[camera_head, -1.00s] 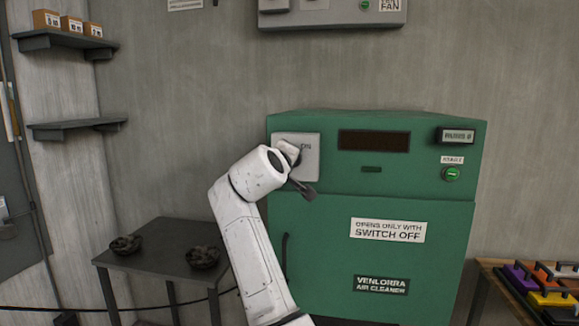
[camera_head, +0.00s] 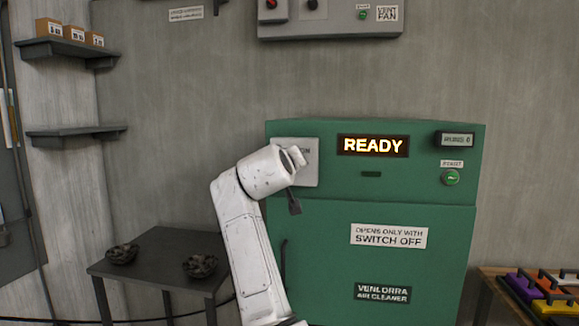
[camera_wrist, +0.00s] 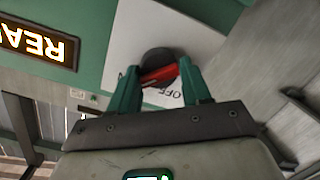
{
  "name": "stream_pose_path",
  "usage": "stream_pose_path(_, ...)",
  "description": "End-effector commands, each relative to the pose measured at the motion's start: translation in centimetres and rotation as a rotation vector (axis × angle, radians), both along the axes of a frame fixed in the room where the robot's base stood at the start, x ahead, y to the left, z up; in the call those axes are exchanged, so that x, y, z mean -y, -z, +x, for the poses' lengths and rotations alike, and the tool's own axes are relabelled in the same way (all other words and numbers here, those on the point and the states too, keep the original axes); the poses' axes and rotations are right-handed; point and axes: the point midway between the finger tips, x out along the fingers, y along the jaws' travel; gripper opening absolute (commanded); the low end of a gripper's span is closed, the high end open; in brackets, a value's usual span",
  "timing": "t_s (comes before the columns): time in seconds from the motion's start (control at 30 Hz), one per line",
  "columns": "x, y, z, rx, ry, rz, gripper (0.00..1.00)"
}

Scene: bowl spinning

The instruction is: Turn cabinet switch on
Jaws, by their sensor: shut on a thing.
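The green cabinet (camera_head: 375,270) stands against the wall with its door closed. Its display (camera_head: 373,145) is lit and reads READY. The switch plate (camera_head: 308,177) is at the cabinet's upper left, partly hidden behind my arm in the head view. In the wrist view, the switch has a dark round base and a red handle (camera_wrist: 159,76) on the pale plate (camera_wrist: 185,35). My gripper (camera_wrist: 157,84) has its two green fingers on either side of the red handle, shut on it. The word OFF shows partly beside the right finger.
Shelves (camera_head: 75,133) are on the left wall. A wooden table (camera_head: 497,274) with coloured items is at the right. A control box (camera_head: 335,22) hangs above the cabinet.

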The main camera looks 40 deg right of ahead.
Motion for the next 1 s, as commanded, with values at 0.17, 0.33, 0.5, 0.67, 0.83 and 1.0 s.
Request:
stream_pose_path(0.17,0.1,0.0,-0.1,0.004,0.002,0.004,0.17)
stream_pose_path(0.33,0.1,0.0,-0.1,0.003,0.003,0.004,0.17)
stream_pose_path(0.5,0.1,0.0,-0.1,0.002,0.002,0.003,0.62)
stream_pose_path(0.67,0.1,0.0,0.0,0.002,0.001,0.002,0.70)
stream_pose_path(0.83,0.0,0.0,-0.1,0.002,0.001,0.002,0.70)
stream_pose_path(1.0,-1.2,0.0,-0.8,0.003,0.000,0.001,0.70)
